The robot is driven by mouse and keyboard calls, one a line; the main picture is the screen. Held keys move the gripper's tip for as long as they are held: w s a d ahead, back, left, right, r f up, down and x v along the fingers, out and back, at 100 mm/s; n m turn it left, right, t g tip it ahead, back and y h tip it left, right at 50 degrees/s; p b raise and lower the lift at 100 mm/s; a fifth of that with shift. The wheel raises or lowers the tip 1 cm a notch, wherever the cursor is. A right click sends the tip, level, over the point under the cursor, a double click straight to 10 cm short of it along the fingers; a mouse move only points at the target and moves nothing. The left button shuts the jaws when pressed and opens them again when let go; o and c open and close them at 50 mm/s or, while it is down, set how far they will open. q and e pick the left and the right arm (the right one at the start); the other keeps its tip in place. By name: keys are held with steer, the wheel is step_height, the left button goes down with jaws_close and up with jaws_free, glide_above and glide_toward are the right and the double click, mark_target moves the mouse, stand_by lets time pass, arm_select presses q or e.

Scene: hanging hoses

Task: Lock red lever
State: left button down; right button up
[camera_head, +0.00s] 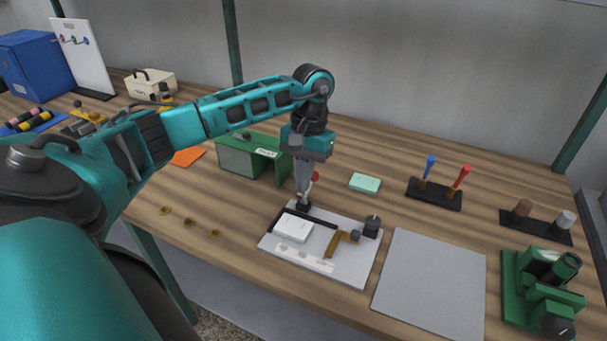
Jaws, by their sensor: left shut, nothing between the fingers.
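A red-handled lever (461,178) stands beside a blue-handled one (429,166) on a black base (434,194) at the right of the table; the red one leans right. A small red knob (315,176) shows right beside my left gripper, partly hidden by it. My left gripper (303,201) is shut and empty, pointing down at the back edge of a light grey board (346,270). Its tips are at a small black block there; I cannot tell whether they touch. My right gripper is out of view.
The board carries a white box (294,228), a black bar and a brown-handled tool (334,243). A green block (255,157) stands behind left, a mint box (365,183) behind right. A bare grey plate (432,285) and a green machine (543,291) are at right.

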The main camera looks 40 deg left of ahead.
arm_select(q)
steer(key=shift+s, duration=0.1)
stand_by(0.4)
steer(key=shift+s+t+b, duration=0.15)
steer(key=shift+t+b, duration=0.25)
steer(key=shift+t, duration=0.1)
